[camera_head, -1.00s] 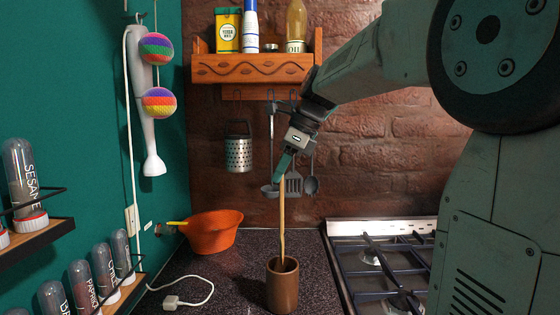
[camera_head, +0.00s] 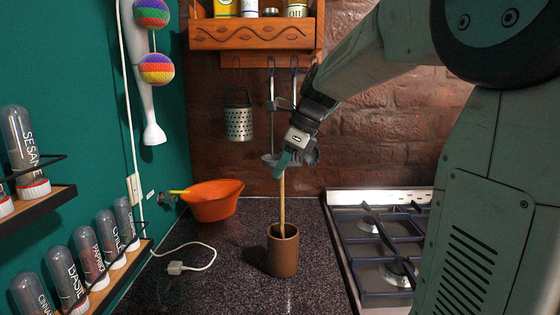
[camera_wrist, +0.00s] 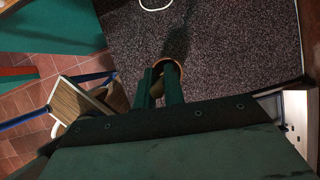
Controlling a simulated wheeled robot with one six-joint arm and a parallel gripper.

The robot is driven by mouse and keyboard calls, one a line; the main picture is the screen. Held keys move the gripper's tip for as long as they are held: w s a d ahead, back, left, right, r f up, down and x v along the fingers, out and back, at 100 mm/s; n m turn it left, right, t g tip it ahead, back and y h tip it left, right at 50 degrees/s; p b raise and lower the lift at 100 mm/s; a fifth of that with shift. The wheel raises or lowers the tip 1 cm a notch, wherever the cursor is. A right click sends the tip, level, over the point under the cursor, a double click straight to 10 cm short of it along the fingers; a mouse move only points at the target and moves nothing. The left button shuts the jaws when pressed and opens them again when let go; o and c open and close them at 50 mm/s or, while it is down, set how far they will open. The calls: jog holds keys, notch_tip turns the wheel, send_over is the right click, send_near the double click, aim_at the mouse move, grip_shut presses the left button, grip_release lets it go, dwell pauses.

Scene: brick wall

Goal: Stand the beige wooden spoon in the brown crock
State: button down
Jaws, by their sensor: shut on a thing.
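The beige wooden spoon (camera_head: 282,204) hangs nearly upright from my gripper (camera_head: 283,169), which is shut on its upper part. The spoon's lower end passes into the mouth of the brown crock (camera_head: 283,256) and is hidden inside it. I cannot tell whether it touches the bottom. The crock stands upright on the dark counter. In the wrist view, the green fingers of my gripper (camera_wrist: 159,88) point at the crock, whose rim (camera_wrist: 180,66) shows just past their tips.
An orange bowl (camera_head: 213,205) stands behind left on the dark speckled counter (camera_head: 235,270), with a white cable (camera_head: 198,268) in front. A gas stove (camera_head: 375,255) is on the right. Spice jars (camera_head: 90,255) line the left wall. A grater (camera_head: 239,122) and utensils hang behind.

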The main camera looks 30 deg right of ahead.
jog(key=shift+f, duration=0.1)
jog(key=c, duration=1.4)
grip_release()
jog(key=v, duration=0.7)
jog(key=shift+d+r, duration=0.15)
jog(key=shift+r, duration=0.2)
jog(key=shift+s, duration=0.1)
